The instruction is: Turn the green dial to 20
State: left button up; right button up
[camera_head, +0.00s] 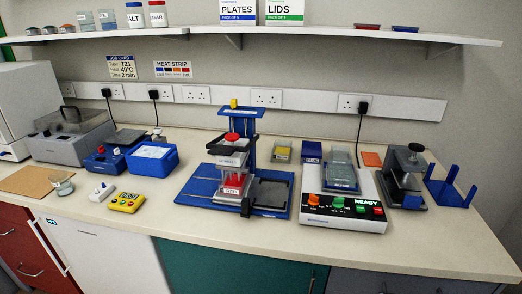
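The green dial (338,203) is a small round knob on the sloping black front panel of a white machine (342,225) at the right of the bench. An orange dial (313,200) sits to its left. A display reading READY (367,202) sits to its right, above small green and red buttons. The green dial's pointer and scale numbers are too small to read. Neither of my grippers shows in this view, and nothing covers the dial.
A black cable hangs behind. The bench front before the panel is clear.

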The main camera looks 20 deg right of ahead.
aim_at(338, 201)
jog(key=z, duration=1.2)
